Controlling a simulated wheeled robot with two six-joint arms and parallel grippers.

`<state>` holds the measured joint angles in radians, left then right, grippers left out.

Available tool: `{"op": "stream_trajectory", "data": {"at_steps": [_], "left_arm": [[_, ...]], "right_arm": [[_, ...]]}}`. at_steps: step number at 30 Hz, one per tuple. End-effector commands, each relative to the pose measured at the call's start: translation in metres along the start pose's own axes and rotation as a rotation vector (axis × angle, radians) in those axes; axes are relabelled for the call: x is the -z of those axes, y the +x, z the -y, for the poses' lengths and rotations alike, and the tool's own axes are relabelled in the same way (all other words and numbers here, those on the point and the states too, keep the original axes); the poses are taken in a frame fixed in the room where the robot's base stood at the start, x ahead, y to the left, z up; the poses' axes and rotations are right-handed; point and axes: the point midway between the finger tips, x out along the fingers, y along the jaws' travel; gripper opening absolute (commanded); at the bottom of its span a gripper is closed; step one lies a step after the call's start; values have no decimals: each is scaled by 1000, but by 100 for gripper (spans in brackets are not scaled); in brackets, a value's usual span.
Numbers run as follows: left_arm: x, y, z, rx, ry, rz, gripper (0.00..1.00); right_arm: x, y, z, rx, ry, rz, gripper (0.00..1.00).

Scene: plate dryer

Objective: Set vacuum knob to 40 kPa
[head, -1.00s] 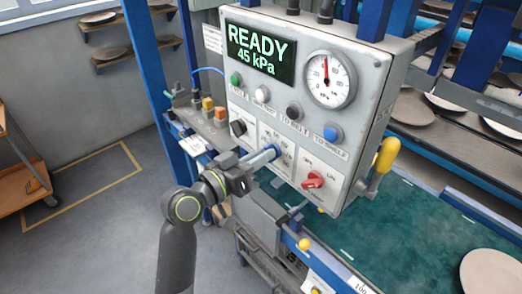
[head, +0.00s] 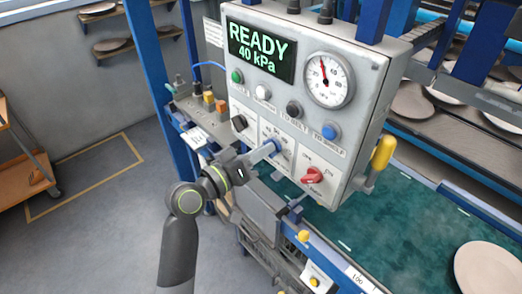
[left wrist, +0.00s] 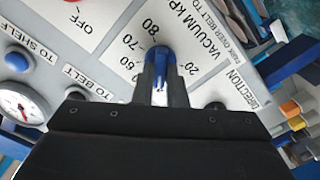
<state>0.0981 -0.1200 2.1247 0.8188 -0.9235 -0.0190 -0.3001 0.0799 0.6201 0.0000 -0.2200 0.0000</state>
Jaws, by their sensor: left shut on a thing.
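The vacuum knob (head: 278,146) is blue and sits on the grey control panel (head: 362,100). In the left wrist view the knob (left wrist: 159,54) stands between my two fingers, with a kPa scale around it; the fingers hide part of the scale. My left gripper (head: 270,151) is shut on the knob, reaching it from the front left. The display (head: 261,48) reads READY, 40 kPa. The round gauge (head: 328,80) has its red needle a little left of straight up. My right gripper is not in view.
Green, white, black and blue buttons (head: 329,132) sit above the knob. A red switch (head: 312,175) is close at its right and a black knob (head: 239,123) at its left. A yellow handle (head: 384,152) sticks out at the panel's right. A plate (head: 488,270) lies on the green surface.

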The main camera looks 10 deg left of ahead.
Motion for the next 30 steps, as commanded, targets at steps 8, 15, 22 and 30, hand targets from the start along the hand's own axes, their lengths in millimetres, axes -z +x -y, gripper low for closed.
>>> {"op": "stream_trajectory", "data": {"at_steps": [8, 15, 22, 30], "left_arm": [[0, 0, 0, 1, 1, 0, 34], [0, 0, 0, 0, 1, 0, 34], [-1, -5, 1, 1, 3, 0, 34], [-3, -48, 4, 4, 8, 1, 34]], "right_arm": [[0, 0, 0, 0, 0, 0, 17], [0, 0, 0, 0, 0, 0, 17], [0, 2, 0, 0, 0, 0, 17], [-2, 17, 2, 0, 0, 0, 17]]}}
